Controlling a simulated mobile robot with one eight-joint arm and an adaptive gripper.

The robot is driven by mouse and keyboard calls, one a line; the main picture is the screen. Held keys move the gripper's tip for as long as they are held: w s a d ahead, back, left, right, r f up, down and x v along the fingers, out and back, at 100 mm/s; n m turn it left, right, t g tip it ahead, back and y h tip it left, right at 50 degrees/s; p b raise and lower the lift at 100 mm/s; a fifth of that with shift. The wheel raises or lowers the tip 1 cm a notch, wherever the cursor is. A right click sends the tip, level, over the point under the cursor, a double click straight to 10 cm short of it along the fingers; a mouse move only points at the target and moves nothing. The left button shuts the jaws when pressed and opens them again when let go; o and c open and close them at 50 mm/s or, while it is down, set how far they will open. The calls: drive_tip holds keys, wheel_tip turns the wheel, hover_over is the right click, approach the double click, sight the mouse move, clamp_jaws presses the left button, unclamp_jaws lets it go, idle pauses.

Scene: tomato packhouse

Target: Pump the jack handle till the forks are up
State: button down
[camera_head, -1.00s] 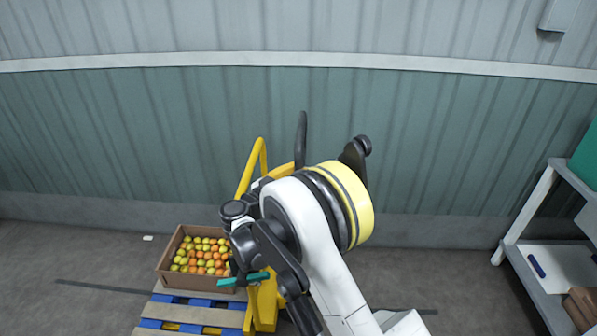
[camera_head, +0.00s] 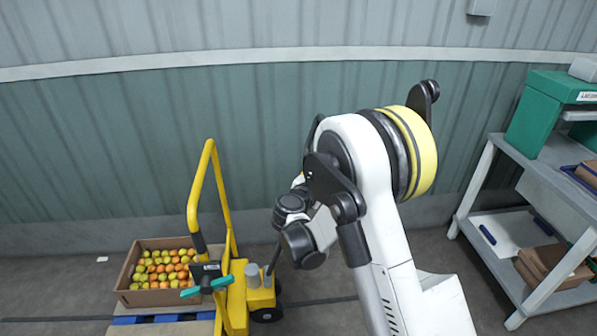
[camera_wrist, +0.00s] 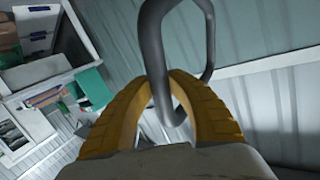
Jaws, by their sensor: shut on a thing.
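The yellow pallet jack (camera_head: 237,290) stands at lower left in the head view. Its dark jack handle rises from the pump beside it, with its shaft (camera_head: 272,258) leaning right behind my arm. In the wrist view the handle's dark loop (camera_wrist: 152,50) passes between the yellow fingers of my gripper (camera_wrist: 180,76), which is shut on it. My arm hides the gripper in the head view. The forks are hidden under the pallet (camera_head: 165,328), so their height cannot be told.
A crate of tomatoes (camera_head: 126,283) sits on the pallet. A teal-handled dark fitting (camera_head: 208,284) shows by the jack. A grey shelf rack (camera_head: 486,185) with a green box (camera_head: 537,110) stands at right. The corrugated wall is close behind.

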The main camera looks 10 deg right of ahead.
drive_tip(key=d+f, duration=0.2)
drive_tip(key=d, duration=0.4)
drive_tip(key=shift+s+f+m+b, duration=0.15)
drive_tip(key=shift+s+m+b, duration=0.05)
drive_tip(key=shift+m+b, duration=0.2)
drive_tip(key=c, duration=1.2)
unclamp_jaws()
drive_tip(key=shift+s+a, duration=0.1)
drive_tip(key=v, duration=1.1)
drive_tip(key=shift+s+a+r, duration=0.15)
drive_tip(key=shift+s+r, duration=0.2)
drive_tip(key=shift+r, duration=0.05)
